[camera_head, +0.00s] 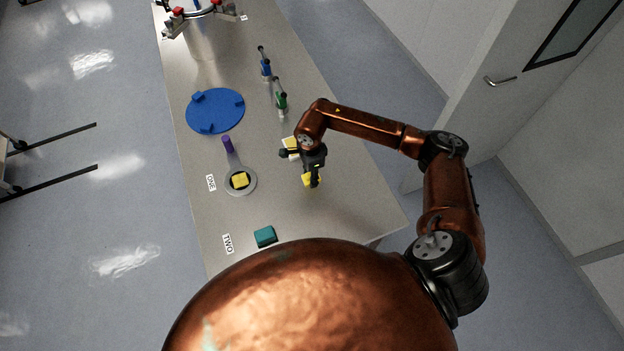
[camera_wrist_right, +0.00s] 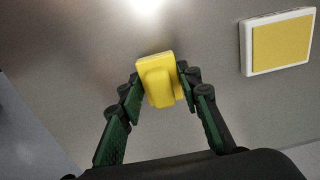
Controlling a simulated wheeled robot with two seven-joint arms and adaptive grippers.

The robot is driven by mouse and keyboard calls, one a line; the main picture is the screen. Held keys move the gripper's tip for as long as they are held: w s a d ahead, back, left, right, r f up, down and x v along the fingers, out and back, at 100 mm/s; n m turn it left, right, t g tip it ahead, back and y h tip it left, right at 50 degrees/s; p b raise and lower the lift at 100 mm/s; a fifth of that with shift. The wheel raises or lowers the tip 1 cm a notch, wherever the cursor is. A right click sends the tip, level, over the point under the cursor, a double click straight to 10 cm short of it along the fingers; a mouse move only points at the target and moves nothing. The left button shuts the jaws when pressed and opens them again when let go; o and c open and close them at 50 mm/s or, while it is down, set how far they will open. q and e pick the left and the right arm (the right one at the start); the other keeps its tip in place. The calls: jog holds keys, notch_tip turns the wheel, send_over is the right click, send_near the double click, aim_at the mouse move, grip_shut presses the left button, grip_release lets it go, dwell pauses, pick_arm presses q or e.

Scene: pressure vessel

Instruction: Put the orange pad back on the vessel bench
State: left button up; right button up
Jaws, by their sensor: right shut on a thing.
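No clearly orange pad shows; the pads I see look yellow. My right gripper (camera_head: 313,179) is shut on a yellow block (camera_wrist_right: 160,80), which has a raised grip part and sits between the two fingers in the right wrist view. In the head view this yellow block (camera_head: 307,180) shows at the fingertips, over the right part of the grey bench (camera_head: 335,215). I cannot tell whether it touches the bench top. A yellow square with a white border (camera_wrist_right: 282,42) lies beside it, partly hidden by my gripper in the head view. My left gripper is not in view.
A teal block (camera_head: 265,236) lies near label TWO (camera_head: 228,244). A blue disc (camera_head: 215,111), green (camera_head: 281,100) and blue (camera_head: 266,67) handled tools, and a vessel (camera_head: 199,38) stand farther back.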

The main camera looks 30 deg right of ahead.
jog(key=f, duration=0.3)
jog(key=shift+d+f+p, duration=0.2)
jog(key=shift+d+p, duration=0.05)
jog(key=shift+p, duration=0.05)
jog(key=shift+f, duration=0.25)
jog(key=o, duration=0.8)
jog(key=shift+f, duration=0.1)
jog(key=shift+c, duration=0.2)
jog(key=o, duration=0.4)
jog(key=shift+o, duration=0.2)
